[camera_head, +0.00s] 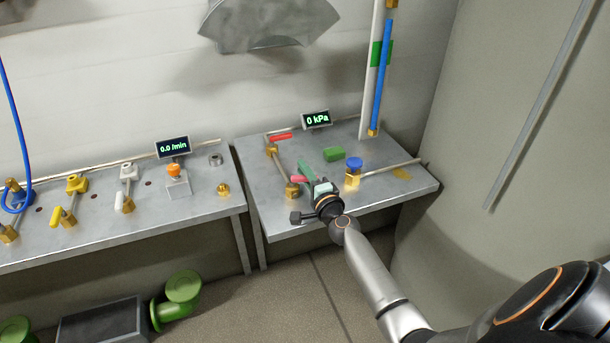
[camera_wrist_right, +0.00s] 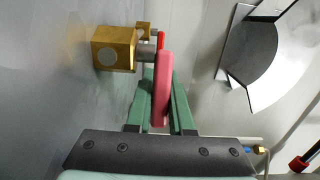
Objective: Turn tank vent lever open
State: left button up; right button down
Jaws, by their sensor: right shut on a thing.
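A red lever (camera_head: 299,179) on a brass valve (camera_head: 292,190) stands at the front of the right-hand bench. My right gripper (camera_head: 308,174) reaches it from the front right. In the right wrist view, its green fingers (camera_wrist_right: 162,100) lie on both sides of the red lever (camera_wrist_right: 164,85) and are shut on it. The brass valve body (camera_wrist_right: 115,48) is left of the fingers there. A second red lever (camera_head: 280,136) sits on another brass valve (camera_head: 271,149) at the back left of the bench, joined by a pipe. No label shows which is the tank vent. My left gripper is out of view.
A display (camera_head: 317,120) reading 0 kPa is behind. A left bench (camera_head: 210,204) carries yellow and white levers and an orange knob. A gap separates the benches.

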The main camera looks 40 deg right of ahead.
jog(key=shift+w+f+n+y+b, duration=0.1)
jog(key=shift+f+n+y+b, duration=0.05)
jog(key=shift+n+y+b, duration=0.35)
jog(key=shift+w+f+n+y+b, duration=0.1)
jog(key=shift+n+y+b, duration=0.2)
jog(key=shift+y+b, duration=0.25)
jog(key=y+b, duration=0.1)
jog(key=n+y+b, duration=0.1)
jog(key=b, duration=0.1)
jog(key=shift+w+a, duration=0.15)
jog(key=shift+w, duration=0.1)
jog(key=shift+w+n+y+b, duration=0.1)
jog(key=shift+n+y+b, duration=0.4)
jog(key=shift+y+b, duration=0.3)
jog(key=shift+w+a+r+y+b, duration=0.1)
jog(key=shift+y+b, duration=0.15)
jog(key=shift+b, duration=0.25)
jog(key=shift+r+n, duration=0.1)
jog(key=shift+n, duration=0.2)
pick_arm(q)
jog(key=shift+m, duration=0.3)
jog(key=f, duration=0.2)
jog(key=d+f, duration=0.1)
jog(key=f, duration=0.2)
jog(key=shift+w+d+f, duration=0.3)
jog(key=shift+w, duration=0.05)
